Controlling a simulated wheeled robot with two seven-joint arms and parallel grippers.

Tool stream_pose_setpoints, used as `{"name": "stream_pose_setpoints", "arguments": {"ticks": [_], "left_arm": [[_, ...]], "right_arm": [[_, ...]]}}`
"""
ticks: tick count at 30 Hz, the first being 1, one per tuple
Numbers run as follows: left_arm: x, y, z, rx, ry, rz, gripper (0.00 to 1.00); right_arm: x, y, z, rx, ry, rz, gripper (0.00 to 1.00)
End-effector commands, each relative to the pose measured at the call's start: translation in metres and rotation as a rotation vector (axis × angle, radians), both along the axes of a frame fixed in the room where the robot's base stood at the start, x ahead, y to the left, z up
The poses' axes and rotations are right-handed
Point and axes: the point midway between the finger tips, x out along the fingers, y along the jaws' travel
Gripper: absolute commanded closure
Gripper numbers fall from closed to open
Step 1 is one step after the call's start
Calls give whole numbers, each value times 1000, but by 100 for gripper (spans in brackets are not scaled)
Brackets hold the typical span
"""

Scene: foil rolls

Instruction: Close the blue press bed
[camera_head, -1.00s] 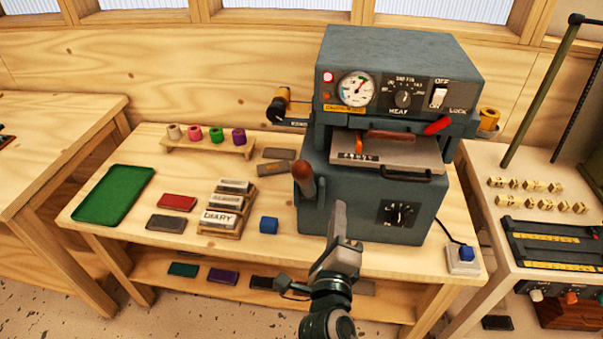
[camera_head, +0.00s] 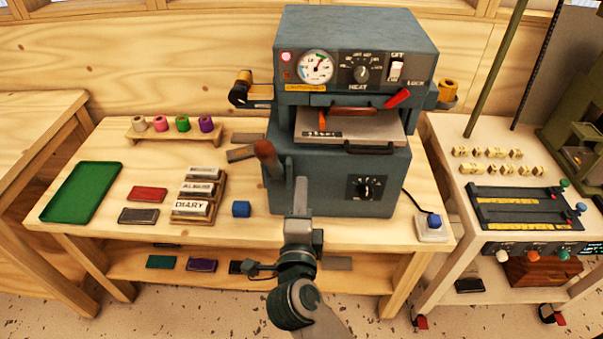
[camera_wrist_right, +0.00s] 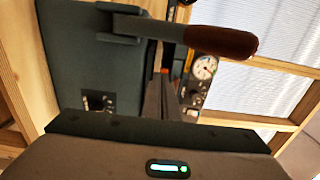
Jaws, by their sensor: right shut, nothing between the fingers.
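The blue-grey press (camera_head: 350,45) stands on the wooden bench. Its bed (camera_head: 350,130), a pale grey plate with a dark front handle (camera_head: 377,149), sticks out of the front opening. A brown piece (camera_head: 366,112) and a small orange piece (camera_head: 322,121) show at the bed. A lever with a brown grip (camera_head: 267,158) stands at the press's left side; it also shows in the right wrist view (camera_wrist_right: 222,41). My right gripper (camera_head: 301,184) is shut and empty, in front of the press's lower body, right of the lever. My left gripper is not in view.
Left of the press are a blue cube (camera_head: 241,209), a rack of type blocks (camera_head: 178,211), a green tray (camera_head: 81,192) and a rack of foil rolls (camera_head: 172,138). A blue button box (camera_head: 432,228) sits at the bench's right corner. Another table stands further right.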

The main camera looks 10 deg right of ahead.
Motion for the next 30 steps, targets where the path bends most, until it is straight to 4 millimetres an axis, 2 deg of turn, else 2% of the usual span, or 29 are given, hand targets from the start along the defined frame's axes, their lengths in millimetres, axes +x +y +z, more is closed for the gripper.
{"name": "stream_pose_setpoints", "arguments": {"ticks": [8, 21, 30], "left_arm": [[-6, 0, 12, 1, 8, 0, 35], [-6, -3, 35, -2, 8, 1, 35], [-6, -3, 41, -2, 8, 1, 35]], "right_arm": [[31, -10, 3, -2, 0, -2, 100], [104, -30, 4, -2, 0, -1, 100], [127, -37, 1, 0, 0, -1, 100]]}}
